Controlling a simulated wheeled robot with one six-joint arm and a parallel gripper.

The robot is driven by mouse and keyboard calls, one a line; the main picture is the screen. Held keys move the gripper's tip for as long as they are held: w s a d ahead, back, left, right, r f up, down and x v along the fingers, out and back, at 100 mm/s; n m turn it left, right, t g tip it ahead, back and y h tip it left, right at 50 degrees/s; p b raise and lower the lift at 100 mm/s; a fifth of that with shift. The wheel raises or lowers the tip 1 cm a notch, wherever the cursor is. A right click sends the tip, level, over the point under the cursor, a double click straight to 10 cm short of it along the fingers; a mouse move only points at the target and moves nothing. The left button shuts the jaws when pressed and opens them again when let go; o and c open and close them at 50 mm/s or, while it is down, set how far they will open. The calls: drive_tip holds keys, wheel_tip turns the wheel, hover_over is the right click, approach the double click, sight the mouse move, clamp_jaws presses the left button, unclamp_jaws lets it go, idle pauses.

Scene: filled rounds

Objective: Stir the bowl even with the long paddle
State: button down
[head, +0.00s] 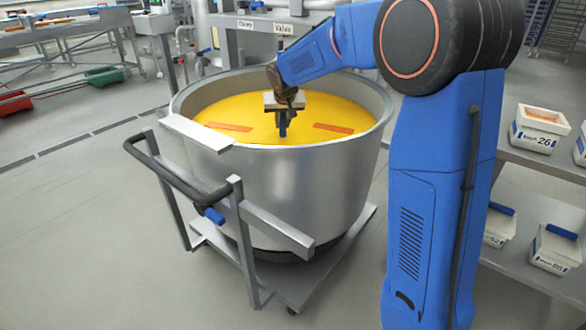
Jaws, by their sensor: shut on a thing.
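The bowl (315,199) is a large round metal vat on a wheeled cart, filled with yellow contents (265,108). Two orange-red streaks lie on the yellow surface, a left streak (229,127) and a right streak (333,128). The paddle's lower part cannot be seen and appears to be under the yellow surface.
The cart's push handle (178,171) and metal frame stand at the bowl's front left. A shelf (545,163) on the right holds several white tubs, one (539,129) marked 26. A panel with labels (262,27) stands behind the bowl. The floor at left is clear.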

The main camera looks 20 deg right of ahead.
drive_tip(key=a, duration=0.1)
drive_tip(key=w+a, duration=0.1)
drive_tip(key=a, duration=0.1)
drive_tip(key=shift+a, duration=0.1)
drive_tip(key=s+d, duration=0.5)
drive_tip(key=s, duration=0.2)
drive_tip(key=shift+s, duration=0.2)
drive_tip(key=shift+d, duration=0.1)
drive_tip(key=s+d, duration=0.5)
drive_tip(key=s, duration=0.2)
drive_tip(key=w, duration=1.1)
drive_tip(key=w+a, duration=0.1)
drive_tip(key=a, duration=0.2)
drive_tip(key=w+a, duration=0.1)
drive_tip(key=a, duration=0.2)
drive_tip(key=w+a, duration=0.1)
drive_tip(key=a, duration=0.3)
drive_tip(key=shift+w+a, duration=0.1)
drive_tip(key=shift+w, duration=0.05)
drive_tip(key=s+d, duration=0.5)
drive_tip(key=s, duration=0.2)
drive_tip(key=shift+s, duration=0.15)
drive_tip(key=shift+d, duration=0.1)
